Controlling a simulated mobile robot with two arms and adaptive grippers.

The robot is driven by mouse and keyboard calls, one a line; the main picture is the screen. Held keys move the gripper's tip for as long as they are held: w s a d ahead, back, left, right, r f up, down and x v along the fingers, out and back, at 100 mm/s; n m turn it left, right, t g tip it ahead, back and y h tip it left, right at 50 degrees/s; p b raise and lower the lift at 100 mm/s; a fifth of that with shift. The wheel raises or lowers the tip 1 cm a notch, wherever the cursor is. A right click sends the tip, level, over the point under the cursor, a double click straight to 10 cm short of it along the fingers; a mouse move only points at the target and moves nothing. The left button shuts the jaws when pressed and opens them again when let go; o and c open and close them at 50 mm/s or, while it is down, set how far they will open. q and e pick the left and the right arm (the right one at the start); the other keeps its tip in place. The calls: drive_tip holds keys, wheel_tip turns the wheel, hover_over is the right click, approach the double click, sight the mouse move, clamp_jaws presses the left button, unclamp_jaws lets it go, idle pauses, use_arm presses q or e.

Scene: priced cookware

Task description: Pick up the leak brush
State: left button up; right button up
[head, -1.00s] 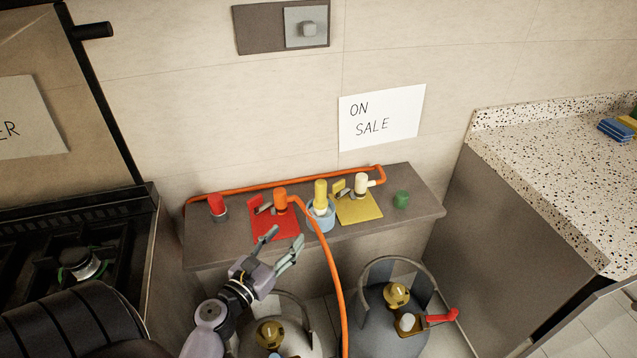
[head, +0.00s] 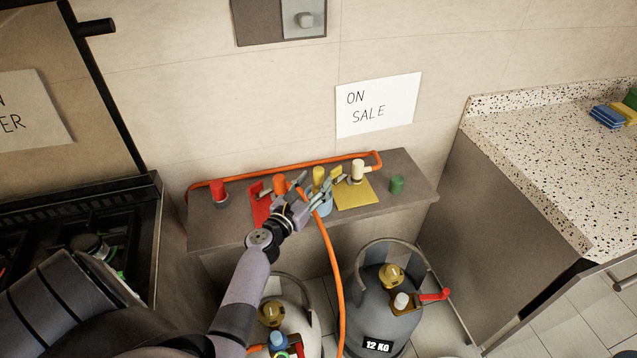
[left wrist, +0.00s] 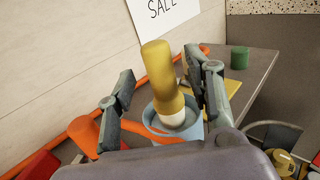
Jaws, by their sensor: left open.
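The leak brush (head: 319,176) has a thick yellow handle and a white collar, and stands in a light blue cup (head: 324,208) on the grey ledge. In the left wrist view the brush (left wrist: 161,75) leans slightly left and its lower end is hidden inside the cup (left wrist: 155,128). My left gripper (head: 317,187) is open at the brush. In the left wrist view its fingers (left wrist: 158,72) stand on either side of the handle, the right one closer to it. My right gripper is not in view.
The ledge (head: 225,232) also carries a red-topped piece (head: 218,190), a red mat (head: 261,210), a yellow mat (head: 358,196) with a valve (head: 357,170), and a green cap (head: 397,184). An orange hose (head: 333,262) drops past the ledge. Gas cylinders (head: 383,320) stand below.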

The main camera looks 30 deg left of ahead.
sight(316, 181)
use_arm(q)
drive_tip(key=shift+w+a, duration=0.1)
drive_tip(key=shift+w, duration=1.45)
drive_tip(key=shift+s+r, duration=0.1)
clamp_jaws()
